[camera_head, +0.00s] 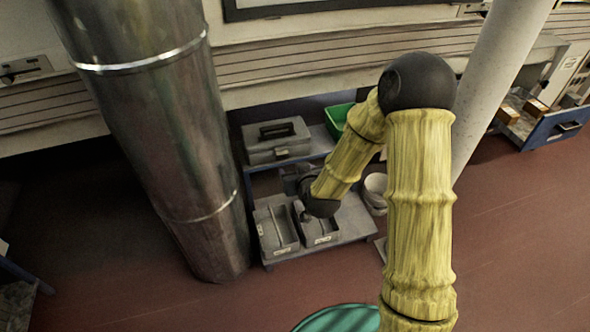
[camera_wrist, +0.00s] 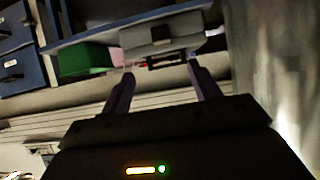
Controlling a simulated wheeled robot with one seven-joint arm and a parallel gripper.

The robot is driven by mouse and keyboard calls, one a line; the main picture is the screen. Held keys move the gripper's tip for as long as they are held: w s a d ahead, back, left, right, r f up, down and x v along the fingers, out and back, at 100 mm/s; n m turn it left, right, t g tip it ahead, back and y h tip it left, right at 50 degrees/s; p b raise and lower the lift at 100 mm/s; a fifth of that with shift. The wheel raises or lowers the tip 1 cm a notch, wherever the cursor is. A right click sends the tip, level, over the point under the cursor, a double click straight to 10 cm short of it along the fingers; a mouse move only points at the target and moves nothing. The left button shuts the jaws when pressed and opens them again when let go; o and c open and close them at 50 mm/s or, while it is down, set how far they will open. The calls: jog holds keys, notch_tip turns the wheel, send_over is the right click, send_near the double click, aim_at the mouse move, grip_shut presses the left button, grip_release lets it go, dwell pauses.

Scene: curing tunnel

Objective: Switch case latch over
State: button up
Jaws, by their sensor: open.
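A grey case (camera_head: 277,145) with a dark carry handle on its lid stands on the upper shelf of a low rack. A small pale patch on its front (camera_head: 281,152) looks like the latch; which way it is set is too small to tell. In the wrist view the case (camera_wrist: 165,32) appears upside down at the top, with a pale latch-like part (camera_wrist: 160,42) near its middle. My gripper (camera_wrist: 161,74) is open and empty, its two fingers apart and pointing toward the case without visible contact. In the head view my arm hides most of the gripper.
A green bin (camera_head: 338,118) sits right of the case and also shows in the wrist view (camera_wrist: 85,60). Grey trays (camera_head: 276,229) lie on the lower shelf. A large metal duct (camera_head: 165,120) stands close on the left. A pale pipe (camera_head: 497,75) slants on the right.

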dwell(0.3)
jog(key=s+d+r+m+g+h, duration=0.1)
jog(key=s+d+r+g, duration=0.2)
jog(key=s+d, duration=0.4)
jog(key=s+d+r+m+g+h, duration=0.2)
jog(key=s+d+r+g, duration=0.2)
jog(key=s, duration=1)
jog(key=d+g, duration=0.2)
jog(key=d, duration=0.1)
jog(key=shift+d+r, duration=0.15)
jog(key=shift+d, duration=0.05)
jog(key=shift+c, duration=0.2)
